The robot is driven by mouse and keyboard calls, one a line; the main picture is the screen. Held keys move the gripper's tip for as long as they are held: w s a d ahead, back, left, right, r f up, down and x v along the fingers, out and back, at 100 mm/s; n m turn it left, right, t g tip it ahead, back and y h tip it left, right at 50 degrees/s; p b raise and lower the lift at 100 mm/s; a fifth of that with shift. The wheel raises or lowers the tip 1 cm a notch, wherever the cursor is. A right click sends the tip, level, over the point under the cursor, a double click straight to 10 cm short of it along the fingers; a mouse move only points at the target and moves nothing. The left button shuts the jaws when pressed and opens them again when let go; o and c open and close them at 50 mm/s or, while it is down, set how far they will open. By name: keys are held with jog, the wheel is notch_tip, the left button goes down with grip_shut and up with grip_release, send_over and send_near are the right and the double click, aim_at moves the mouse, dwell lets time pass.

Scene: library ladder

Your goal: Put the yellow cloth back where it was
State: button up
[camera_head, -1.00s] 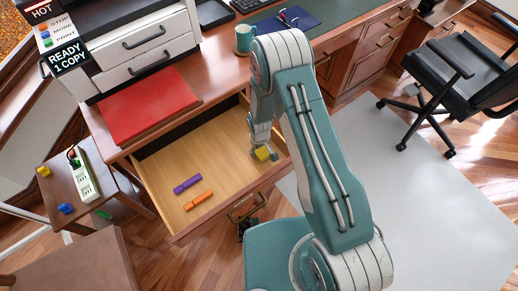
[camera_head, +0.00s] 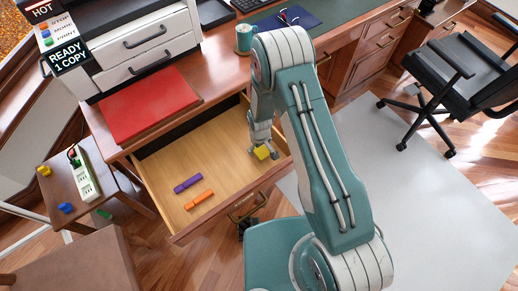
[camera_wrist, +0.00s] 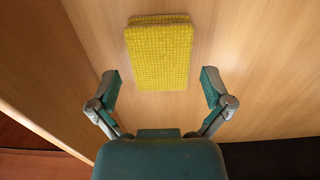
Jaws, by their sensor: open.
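The yellow cloth (camera_head: 262,152) is a folded, textured rectangle on the wooden floor of the open drawer (camera_head: 222,150), near its right end. In the wrist view the cloth (camera_wrist: 160,55) lies flat, just beyond my fingertips. My gripper (camera_head: 264,154) is inside the drawer, at the cloth. In the wrist view my gripper (camera_wrist: 156,90) is open, its two fingers spread wider than the cloth, with nothing held between them. I cannot tell whether the gripper touches the cloth.
A purple stick (camera_head: 188,183) and an orange stick (camera_head: 199,199) lie in the drawer's front left. A red folder (camera_head: 148,103) rests on the desk. A printer (camera_head: 140,40) stands behind. A side table (camera_head: 75,180) with a power strip (camera_head: 84,180) is at left.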

notch_tip(320, 180, up, 12)
notch_tip(320, 180, up, 11)
jog(key=m+t, duration=0.1)
send_over(260, 149)
jog(key=d, duration=0.3)
jog(key=s+d+r+m+t, duration=0.1)
jog(key=s+d+r, duration=0.1)
jog(key=r, duration=0.4)
jog(key=s+d+r+m+t, duration=0.1)
jog(key=d+r, duration=0.1)
jog(key=r, duration=0.4)
jog(key=s+d+r+m+t, duration=0.1)
jog(key=s+d+r+m, duration=0.1)
jog(key=s+r, duration=0.5)
jog(key=s+d+r+m+t, duration=0.1)
jog(key=s+d+r, duration=0.3)
jog(key=s, duration=0.6)
notch_tip(260, 149, up, 3)
jog(key=shift+f+m+t, duration=0.15)
jog(key=shift+m+t, duration=0.15)
jog(key=shift+m, duration=0.1)
